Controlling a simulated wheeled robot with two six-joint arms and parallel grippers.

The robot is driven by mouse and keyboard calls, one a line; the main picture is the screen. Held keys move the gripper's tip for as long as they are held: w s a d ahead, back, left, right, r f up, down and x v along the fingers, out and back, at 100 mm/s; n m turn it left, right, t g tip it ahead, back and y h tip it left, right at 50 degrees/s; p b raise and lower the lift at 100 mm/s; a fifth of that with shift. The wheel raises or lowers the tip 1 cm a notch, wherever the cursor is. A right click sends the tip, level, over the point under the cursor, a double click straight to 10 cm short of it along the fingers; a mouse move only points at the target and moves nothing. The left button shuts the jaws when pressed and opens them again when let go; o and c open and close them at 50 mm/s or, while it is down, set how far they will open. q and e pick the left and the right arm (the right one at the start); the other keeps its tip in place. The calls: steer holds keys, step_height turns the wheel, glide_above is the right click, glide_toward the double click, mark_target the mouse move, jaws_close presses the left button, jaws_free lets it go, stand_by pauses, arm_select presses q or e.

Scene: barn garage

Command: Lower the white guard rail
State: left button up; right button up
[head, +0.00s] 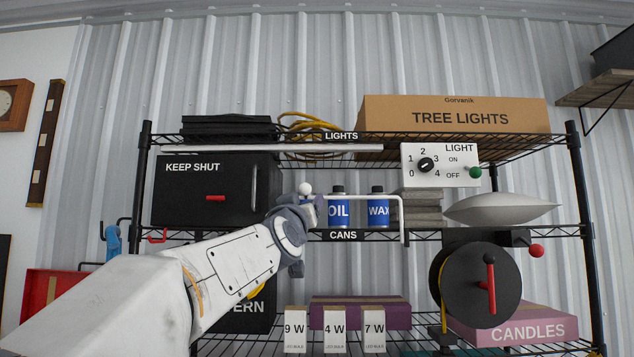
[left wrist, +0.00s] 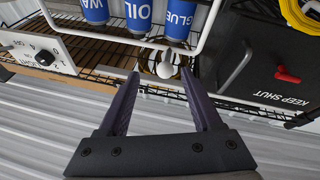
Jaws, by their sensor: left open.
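The white guard rail (head: 380,196) runs across the front of the cans on the middle shelf, with its right end bent down. A white ball knob (head: 305,188) shows near its left end. My left gripper (head: 309,205) is at that left end and hides part of it. In the left wrist view, the rail (left wrist: 110,40) loops past the cans. The open left gripper (left wrist: 160,75) has the knob (left wrist: 165,70) between or just beyond its fingertips; I cannot tell whether they touch. My right gripper is not in view.
An oil can (head: 339,212) and a wax can (head: 377,212) stand behind the rail. A black KEEP SHUT box (head: 190,185) is at left. A light switch panel (head: 440,165) and a black reel with a red handle (head: 470,285) are at right.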

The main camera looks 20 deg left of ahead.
mark_target(307, 186)
arm_select(q)
steer(key=shift+w+a+r+n+y+p, duration=0.2)
steer(key=shift+a+r, duration=0.1)
steer(key=shift+r, duration=0.2)
steer(key=shift+w+a+r+n+y+p, duration=0.15)
steer(key=shift+w+a+r+y, duration=0.1)
steer(key=shift+r, duration=0.25)
steer(key=p+x, duration=0.5)
steer(key=x, duration=0.3)
steer(key=shift+r, duration=0.15)
steer(key=shift+w, duration=0.5)
jaws_close()
